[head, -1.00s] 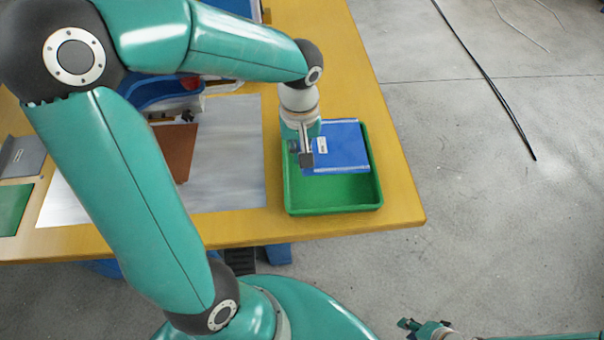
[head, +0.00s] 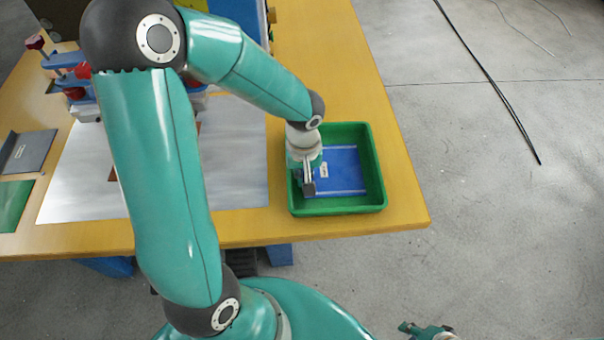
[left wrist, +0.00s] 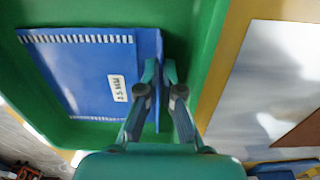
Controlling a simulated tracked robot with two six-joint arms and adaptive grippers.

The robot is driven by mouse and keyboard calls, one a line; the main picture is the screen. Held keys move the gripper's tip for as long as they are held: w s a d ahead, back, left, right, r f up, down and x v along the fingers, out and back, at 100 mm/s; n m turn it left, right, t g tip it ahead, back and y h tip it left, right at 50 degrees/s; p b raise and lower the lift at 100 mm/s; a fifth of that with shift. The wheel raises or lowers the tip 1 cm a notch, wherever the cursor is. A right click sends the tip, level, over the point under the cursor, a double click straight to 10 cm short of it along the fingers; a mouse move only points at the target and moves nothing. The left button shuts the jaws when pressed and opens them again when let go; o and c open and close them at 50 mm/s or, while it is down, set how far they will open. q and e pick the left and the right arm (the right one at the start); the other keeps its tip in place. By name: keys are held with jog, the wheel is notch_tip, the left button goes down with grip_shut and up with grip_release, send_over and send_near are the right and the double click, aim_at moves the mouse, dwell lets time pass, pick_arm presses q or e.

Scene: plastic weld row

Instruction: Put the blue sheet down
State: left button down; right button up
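The blue sheet (head: 345,170) lies in the green tray (head: 377,170) at the right end of the table. It has a white label and one bent-up edge at its left. In the left wrist view the sheet (left wrist: 80,75) shows perforated strips along two sides. My left gripper (head: 308,190) is inside the tray at the sheet's left edge. In the left wrist view its fingertips (left wrist: 160,72) close on both sides of the bent edge. Part of my right arm's end (head: 425,329) shows at the bottom; its fingers are too small to make out.
A pale metal sheet (head: 240,170) lies left of the tray, with a brown piece (left wrist: 300,132) on it. A grey plate (head: 28,152) and a green sheet (head: 14,205) lie far left. Clamps with red knobs (head: 80,72) stand behind. The table's right edge is close to the tray.

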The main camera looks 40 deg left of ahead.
pick_arm(q)
jog(key=shift+f, duration=0.15)
jog(key=c, duration=1.6)
grip_release()
jog(key=shift+r, duration=0.5)
notch_tip(320, 180, up, 11)
jog(key=p, duration=0.1)
jog(key=shift+r, duration=0.2)
